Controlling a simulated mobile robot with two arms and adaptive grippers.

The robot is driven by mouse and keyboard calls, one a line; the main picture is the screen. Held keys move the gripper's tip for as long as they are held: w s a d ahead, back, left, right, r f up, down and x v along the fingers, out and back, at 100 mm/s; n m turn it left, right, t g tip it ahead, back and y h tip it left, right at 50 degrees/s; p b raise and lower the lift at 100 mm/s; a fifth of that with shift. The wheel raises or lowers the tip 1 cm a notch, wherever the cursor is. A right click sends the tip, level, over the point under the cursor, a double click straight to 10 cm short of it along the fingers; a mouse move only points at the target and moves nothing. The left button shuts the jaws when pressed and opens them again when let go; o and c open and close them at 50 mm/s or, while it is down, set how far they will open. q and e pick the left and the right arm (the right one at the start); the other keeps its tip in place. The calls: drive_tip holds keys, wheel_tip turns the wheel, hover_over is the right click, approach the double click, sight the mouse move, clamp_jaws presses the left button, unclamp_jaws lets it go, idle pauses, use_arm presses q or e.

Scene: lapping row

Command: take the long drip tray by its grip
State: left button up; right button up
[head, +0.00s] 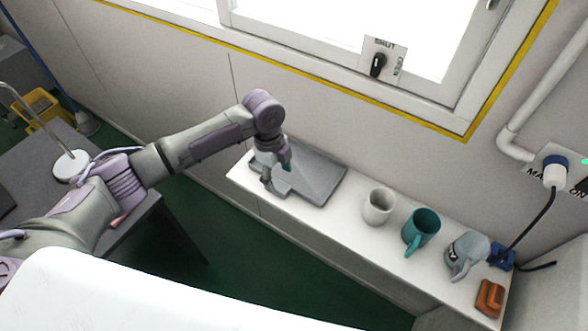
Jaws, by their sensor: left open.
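A flat grey tray (318,180), which looks like the long drip tray, lies on the left end of a white ledge (345,215) under the window. My left gripper (277,182) is open and points down over the tray's left part. Its fingers overlap the tray's near left side in the head view. I cannot tell whether they touch it. The tray's grip is not clearly visible; the gripper covers that area. My right gripper is not in view.
Right of the tray on the ledge stand a white mug (378,206), a teal mug (421,229), a grey object (466,253) and an orange-brown block (489,298). A plug with a black cable (536,222) hangs at right. A grey table (90,200) stands left.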

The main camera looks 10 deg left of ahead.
sight(279, 185)
use_arm(q)
drive_tip(key=shift+s+d+f+p, duration=0.1)
drive_tip(key=shift+f+p, duration=0.05)
drive_tip(key=shift+f, duration=0.75)
drive_tip(key=shift+s+d+f+p, duration=0.1)
drive_tip(key=shift+f+p, duration=0.05)
drive_tip(key=shift+f, duration=0.75)
clamp_jaws()
